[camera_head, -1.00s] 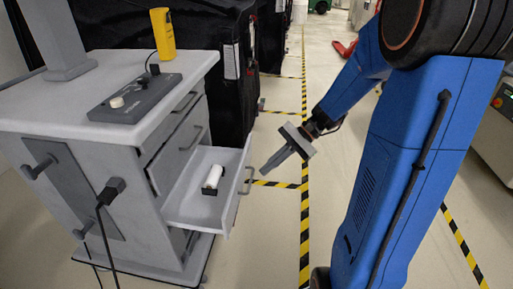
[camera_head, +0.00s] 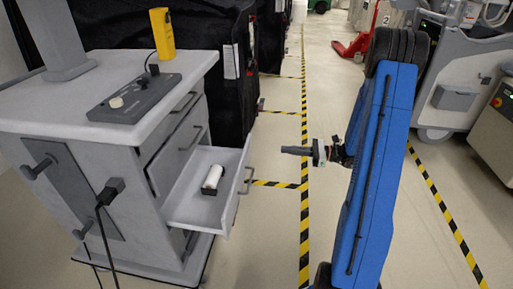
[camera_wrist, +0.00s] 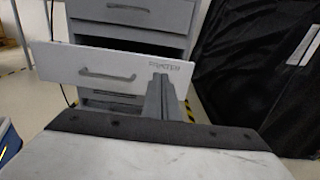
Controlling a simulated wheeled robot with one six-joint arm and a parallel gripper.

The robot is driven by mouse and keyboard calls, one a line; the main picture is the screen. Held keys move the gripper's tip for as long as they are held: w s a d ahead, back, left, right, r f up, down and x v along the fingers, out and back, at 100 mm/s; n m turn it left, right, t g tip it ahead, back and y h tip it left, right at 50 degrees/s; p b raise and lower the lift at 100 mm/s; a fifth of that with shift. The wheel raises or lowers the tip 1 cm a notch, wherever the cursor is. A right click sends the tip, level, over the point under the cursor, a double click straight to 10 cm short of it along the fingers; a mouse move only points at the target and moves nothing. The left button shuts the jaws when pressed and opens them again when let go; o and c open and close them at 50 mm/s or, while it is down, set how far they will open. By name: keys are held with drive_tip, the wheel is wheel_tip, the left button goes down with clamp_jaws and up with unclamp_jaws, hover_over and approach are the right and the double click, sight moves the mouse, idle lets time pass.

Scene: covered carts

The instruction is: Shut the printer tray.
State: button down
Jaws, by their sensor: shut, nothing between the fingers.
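The printer tray (camera_head: 203,208) is a grey drawer pulled out from the right side of the grey cart (camera_head: 70,100). A white roll on a dark holder (camera_head: 212,180) lies inside it. In the wrist view the drawer's front panel (camera_wrist: 130,72) faces me, with a handle (camera_wrist: 107,77) and lettering that seems to read "PRINTER". My gripper (camera_head: 284,150) is shut and empty, to the right of the tray and apart from its handle (camera_head: 247,181), pointing left toward it. In the wrist view my shut fingers (camera_wrist: 160,82) overlap the panel's right part.
A yellow handheld device (camera_head: 162,34) and a dark control box (camera_head: 135,98) sit on the cart top. Black covered carts (camera_head: 225,70) stand behind. Striped floor tape (camera_head: 305,220) runs right of the tray, over clear floor. Other machines stand at the right.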

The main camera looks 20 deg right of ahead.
sight(248, 145)
drive_tip(key=x, duration=1.3)
drive_tip(key=shift+w+a+f, duration=0.15)
drive_tip(key=shift+w+a, duration=0.05)
drive_tip(key=shift+w, duration=0.2)
drive_tip(key=x, duration=1.9)
drive_tip(key=shift+w+a, duration=0.2)
drive_tip(key=shift+w, duration=0.15)
drive_tip(key=shift+a, duration=0.1)
